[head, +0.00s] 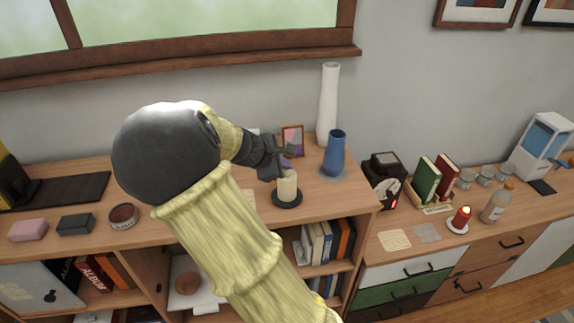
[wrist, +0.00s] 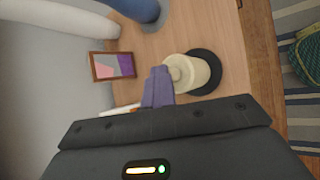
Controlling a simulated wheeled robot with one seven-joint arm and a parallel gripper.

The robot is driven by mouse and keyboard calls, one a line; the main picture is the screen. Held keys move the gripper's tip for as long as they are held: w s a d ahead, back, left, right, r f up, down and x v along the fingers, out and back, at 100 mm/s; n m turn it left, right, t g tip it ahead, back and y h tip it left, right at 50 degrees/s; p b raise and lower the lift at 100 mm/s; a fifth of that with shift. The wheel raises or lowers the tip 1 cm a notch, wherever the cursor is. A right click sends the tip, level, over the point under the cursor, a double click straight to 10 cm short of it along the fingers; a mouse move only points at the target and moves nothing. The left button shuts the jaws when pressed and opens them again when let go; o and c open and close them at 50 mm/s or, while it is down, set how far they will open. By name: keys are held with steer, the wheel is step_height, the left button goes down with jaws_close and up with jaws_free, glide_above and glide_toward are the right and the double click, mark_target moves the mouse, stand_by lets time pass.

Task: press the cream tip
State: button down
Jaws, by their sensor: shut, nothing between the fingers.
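A cream candle-like cylinder (head: 287,186) stands upright on a round dark base (head: 287,203) near the front edge of the wooden shelf top. In the wrist view the cream cylinder (wrist: 200,72) is seen largely from above, with a paler round tip (wrist: 178,72) at its upper end. My gripper (head: 280,162) is shut and empty, just above and slightly left of the cylinder in the head view. In the wrist view the shut fingers (wrist: 160,76) lie right beside the tip and overlap its edge. I cannot tell whether they touch it.
A blue vase (head: 335,153), a tall white vase (head: 328,105) and a small picture frame (head: 292,140) stand close behind. A tin (head: 124,215) and a dark block (head: 76,224) sit to the left. A lower cabinet with a red candle (head: 461,217) is at right.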

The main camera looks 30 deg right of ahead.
step_height(320, 180, up, 6)
steer(key=p, duration=0.5)
stand_by(0.4)
steer(key=s+a+f+m+y+b, duration=0.8)
steer(key=s+a+f+m+b, duration=0.2)
steer(key=s+a+f+m, duration=0.3)
steer(key=s+a+f, duration=0.1)
steer(key=s+f, duration=0.2)
steer(key=s, duration=0.2)
steer(key=shift+s+f+g+y+b, duration=0.2)
steer(key=shift+f+g+y+b, duration=0.1)
steer(key=shift+f+b, duration=0.1)
steer(key=shift+a, duration=0.1)
